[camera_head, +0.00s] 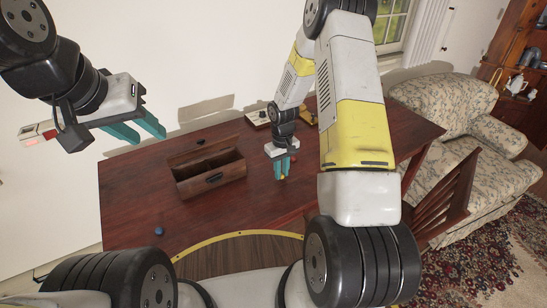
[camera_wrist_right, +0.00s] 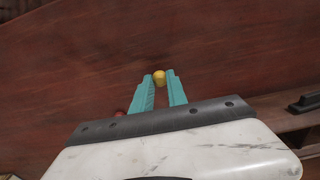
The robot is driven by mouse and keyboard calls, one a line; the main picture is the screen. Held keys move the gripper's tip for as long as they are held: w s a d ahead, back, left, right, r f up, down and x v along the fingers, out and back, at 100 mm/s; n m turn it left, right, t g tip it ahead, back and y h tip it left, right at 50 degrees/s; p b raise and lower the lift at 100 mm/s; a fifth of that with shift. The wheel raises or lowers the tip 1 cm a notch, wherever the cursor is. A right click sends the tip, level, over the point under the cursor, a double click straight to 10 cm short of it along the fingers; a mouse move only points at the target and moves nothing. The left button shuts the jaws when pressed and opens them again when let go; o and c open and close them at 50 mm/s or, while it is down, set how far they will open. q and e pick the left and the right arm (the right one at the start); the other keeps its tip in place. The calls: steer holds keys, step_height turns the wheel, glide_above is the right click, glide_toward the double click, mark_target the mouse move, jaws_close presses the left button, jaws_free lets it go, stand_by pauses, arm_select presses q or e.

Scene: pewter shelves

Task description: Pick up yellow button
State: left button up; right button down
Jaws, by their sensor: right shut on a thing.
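The yellow button (camera_wrist_right: 159,76) is small and sits between the teal fingertips of my right gripper (camera_wrist_right: 160,82) in the right wrist view. My right gripper is shut on it. In the head view, my right gripper (camera_head: 282,176) points down at the table, and a bit of yellow shows at its tips. I cannot tell whether the button still touches the tabletop. My left gripper (camera_head: 150,137) is at the upper left, raised, with its teal fingers apart and nothing between them.
An open wooden box (camera_head: 212,186) stands on the dark red table (camera_head: 235,218), left of my right gripper. A red button (camera_wrist_right: 120,113) lies close beside that gripper. A blue button (camera_head: 159,231) lies at the front left. A pale item (camera_head: 257,118) is at the back.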

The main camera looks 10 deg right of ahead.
steer(key=shift+s+r, duration=0.2)
steer(key=shift+r, duration=0.95)
steer(key=s+d+r, duration=0.1)
steer(key=s+d, duration=0.2)
steer(key=s, duration=1.2)
steer(key=shift+s+r, duration=0.15)
steer(key=shift+d, duration=0.1)
